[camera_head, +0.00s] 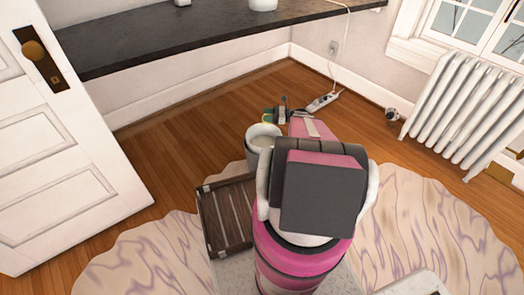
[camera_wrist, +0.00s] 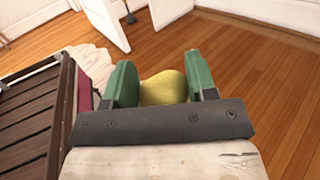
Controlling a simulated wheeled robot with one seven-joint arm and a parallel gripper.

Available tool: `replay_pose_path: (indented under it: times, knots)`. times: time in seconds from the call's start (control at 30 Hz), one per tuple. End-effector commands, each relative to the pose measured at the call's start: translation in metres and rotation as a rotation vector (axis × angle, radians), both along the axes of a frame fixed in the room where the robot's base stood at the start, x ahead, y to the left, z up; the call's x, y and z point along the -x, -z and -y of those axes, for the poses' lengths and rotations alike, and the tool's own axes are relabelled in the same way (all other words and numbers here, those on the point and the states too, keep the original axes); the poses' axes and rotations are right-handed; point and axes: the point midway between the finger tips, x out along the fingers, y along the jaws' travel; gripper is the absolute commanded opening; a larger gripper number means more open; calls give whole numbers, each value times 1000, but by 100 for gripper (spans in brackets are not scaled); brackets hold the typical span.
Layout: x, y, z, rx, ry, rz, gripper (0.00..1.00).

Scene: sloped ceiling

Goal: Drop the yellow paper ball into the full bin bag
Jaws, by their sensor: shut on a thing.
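The yellow paper ball (camera_wrist: 164,87) is between the green fingers of my gripper (camera_wrist: 164,84) in the wrist view. My gripper is shut on it. In the head view my gripper (camera_head: 279,116) is small and partly hidden beyond my arm, over the wooden floor, and only a trace of yellow shows at it. A grey bin (camera_head: 250,142) with something pale inside stands just in front of the gripper in that view, partly covered by my arm. I cannot tell whether the pale content is the full bin bag. No other bag is clear in either view.
A dark slatted crate (camera_head: 224,213) lies left of my arm; it also fills the left of the wrist view (camera_wrist: 35,122). A white door (camera_head: 70,150) stands at left, a radiator (camera_head: 465,112) at right. A power strip (camera_head: 322,102) lies beyond the gripper. A patterned rug (camera_head: 440,235) covers the near floor.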

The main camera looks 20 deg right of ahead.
Motion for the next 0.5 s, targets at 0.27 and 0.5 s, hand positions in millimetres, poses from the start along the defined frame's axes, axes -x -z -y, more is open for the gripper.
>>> replay_pose_path:
  times: [0.27,0.5]
  knots:
    - [-2,22,1,0,0,-1,30]
    - [-2,48,1,-1,0,-2,30]
